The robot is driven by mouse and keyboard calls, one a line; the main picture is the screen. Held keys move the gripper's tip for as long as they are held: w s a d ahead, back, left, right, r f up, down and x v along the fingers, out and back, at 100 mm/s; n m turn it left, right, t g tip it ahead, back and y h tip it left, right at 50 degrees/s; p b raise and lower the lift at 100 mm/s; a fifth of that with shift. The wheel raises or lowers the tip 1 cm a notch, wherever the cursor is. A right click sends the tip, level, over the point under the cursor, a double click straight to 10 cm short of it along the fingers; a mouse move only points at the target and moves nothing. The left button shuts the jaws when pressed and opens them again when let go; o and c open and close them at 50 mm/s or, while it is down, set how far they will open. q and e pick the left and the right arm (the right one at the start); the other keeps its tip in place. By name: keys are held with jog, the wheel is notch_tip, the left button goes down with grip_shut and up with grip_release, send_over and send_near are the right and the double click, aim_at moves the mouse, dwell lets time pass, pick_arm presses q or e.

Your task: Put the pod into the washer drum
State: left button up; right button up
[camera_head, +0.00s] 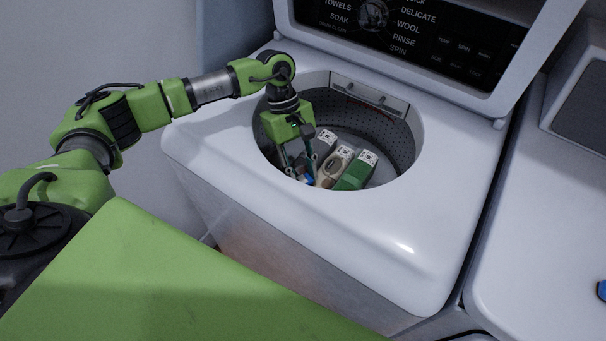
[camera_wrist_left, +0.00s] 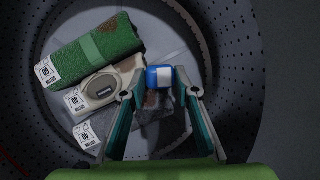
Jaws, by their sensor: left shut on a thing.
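The washer (camera_head: 330,235) stands with its lid up and its round drum (camera_head: 392,135) open. My left gripper (camera_head: 300,176) reaches down through the opening, at the left side of the drum. It is shut on the blue and white pod (camera_wrist_left: 165,77), which sits between the fingertips in the left wrist view. In the head view only a small blue part of the pod (camera_head: 308,180) shows. I cannot tell whether the pod touches the laundry or drum floor below. My right gripper is not in view.
Folded, tagged items lie in the drum: a green one (camera_head: 354,174), a beige one (camera_head: 335,166) and a grey one (camera_head: 325,142). The raised lid (camera_head: 400,35) stands behind the opening. A second white machine (camera_head: 545,225) is on the right, with a small blue thing (camera_head: 601,290) at the frame edge.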

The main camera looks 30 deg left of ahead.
pick_arm(q)
jog(key=shift+f, duration=1.05)
jog(key=o, duration=0.8)
jog(key=shift+o, duration=0.2)
jog(key=shift+r, duration=0.45)
jog(key=b+v, duration=0.1)
jog(key=v, duration=1)
jog(key=shift+w+a+r, duration=0.15)
jog(key=shift+a+r, duration=0.05)
jog(key=shift+r, duration=0.1)
